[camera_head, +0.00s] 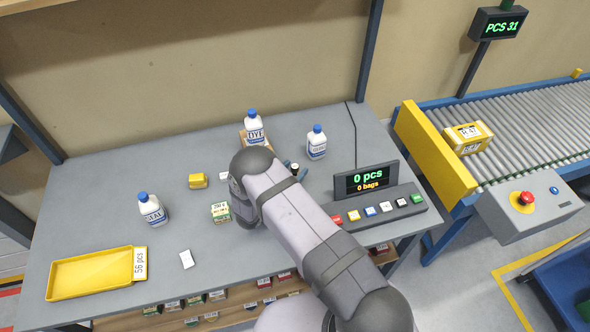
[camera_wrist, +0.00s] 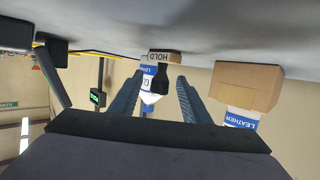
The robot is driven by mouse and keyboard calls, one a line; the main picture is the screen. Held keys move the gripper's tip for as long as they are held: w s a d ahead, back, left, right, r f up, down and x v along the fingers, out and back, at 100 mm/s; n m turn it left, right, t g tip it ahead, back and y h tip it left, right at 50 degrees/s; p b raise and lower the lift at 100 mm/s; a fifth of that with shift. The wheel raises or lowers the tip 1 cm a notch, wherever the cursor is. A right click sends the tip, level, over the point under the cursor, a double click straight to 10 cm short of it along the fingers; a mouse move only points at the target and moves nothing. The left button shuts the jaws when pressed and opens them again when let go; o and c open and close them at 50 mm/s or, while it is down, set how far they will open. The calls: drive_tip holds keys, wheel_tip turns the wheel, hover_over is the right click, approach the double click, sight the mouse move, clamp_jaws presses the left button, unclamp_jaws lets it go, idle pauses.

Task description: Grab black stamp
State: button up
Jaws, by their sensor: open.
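The black stamp (camera_wrist: 160,76) shows in the wrist view, with a black handle and a brownish base labelled HOLD. It stands on the table, which appears at the top of this upside-down view. My gripper (camera_wrist: 158,88) is open, with one finger on each side of the stamp in the picture. Whether the handle is fully between the fingertips in depth, I cannot tell.
A white bottle (camera_head: 316,142) stands behind the stamp. A cardboard box (camera_wrist: 247,86) sits beside it, near another bottle (camera_head: 255,126). A button console (camera_head: 378,207) is to the right. A yellow tray (camera_head: 70,290) is at front left. The left table area has free room.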

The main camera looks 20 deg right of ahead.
sight(295, 166)
drive_tip(key=shift+w+d+f, duration=0.25)
drive_tip(key=shift+w+d, duration=0.15)
clamp_jaws()
drive_tip(key=shift+r, duration=0.15)
drive_tip(key=shift+r+b, duration=1.2)
drive_tip(key=shift+r, duration=3.7)
